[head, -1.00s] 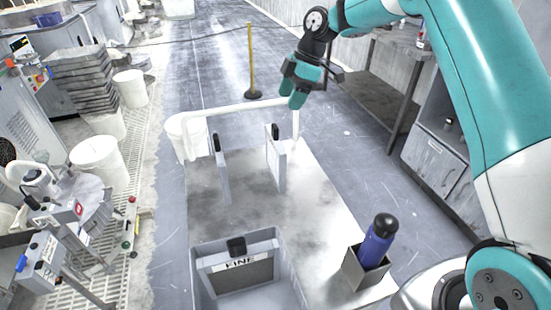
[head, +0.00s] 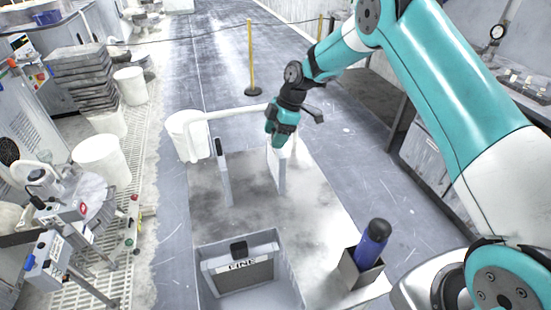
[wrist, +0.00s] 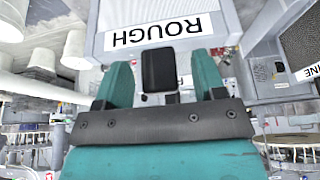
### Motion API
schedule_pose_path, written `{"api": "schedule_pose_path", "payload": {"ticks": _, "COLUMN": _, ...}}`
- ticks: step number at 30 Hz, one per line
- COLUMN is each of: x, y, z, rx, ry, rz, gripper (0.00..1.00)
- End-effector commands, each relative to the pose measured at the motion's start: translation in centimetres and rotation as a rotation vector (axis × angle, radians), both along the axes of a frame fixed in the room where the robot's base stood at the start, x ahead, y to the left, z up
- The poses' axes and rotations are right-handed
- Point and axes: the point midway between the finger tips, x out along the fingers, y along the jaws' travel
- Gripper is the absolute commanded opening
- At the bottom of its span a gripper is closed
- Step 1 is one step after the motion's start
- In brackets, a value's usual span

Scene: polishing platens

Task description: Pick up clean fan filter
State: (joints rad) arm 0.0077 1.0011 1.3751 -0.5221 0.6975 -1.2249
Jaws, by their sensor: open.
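My gripper (head: 277,140) is open over the right upright panel (head: 282,178) on the cart top. In the wrist view my gripper (wrist: 161,78) has one finger on each side of a black tab (wrist: 158,70). The tab is on a pale framed panel (wrist: 125,12) labelled ROUGH, which reads upside down. I cannot tell whether the fingers touch the tab. A panel labelled FINE (head: 243,277), with a dark mesh and a black tab, sits in a grey bin at the front. No label in view says which filter is the clean one.
Another upright panel (head: 224,178) stands to the left on the cart top (head: 255,210). A white rail (head: 235,114) runs along the far end. A blue bottle (head: 373,243) stands in a holder at front right. White buckets (head: 100,160) stand on the left.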

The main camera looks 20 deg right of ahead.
Motion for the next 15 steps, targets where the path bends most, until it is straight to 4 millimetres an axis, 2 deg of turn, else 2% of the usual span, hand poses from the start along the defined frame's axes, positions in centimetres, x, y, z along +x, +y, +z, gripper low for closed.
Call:
{"api": "schedule_pose_path", "payload": {"ticks": 1, "x": 0.0, "y": 0.0, "z": 0.0, "rx": 0.0, "ry": 0.0, "rz": 0.0, "gripper": 0.64}}
{"api": "schedule_pose_path", "payload": {"ticks": 9, "x": 0.01, "y": -0.01, "z": 0.04, "rx": 0.0, "ry": 0.0, "rz": 0.0, "gripper": 0.02}}
{"api": "schedule_pose_path", "payload": {"ticks": 15, "x": 0.02, "y": -0.01, "z": 0.08, "rx": 0.001, "ry": -0.001, "rz": 0.0, "gripper": 0.0}}
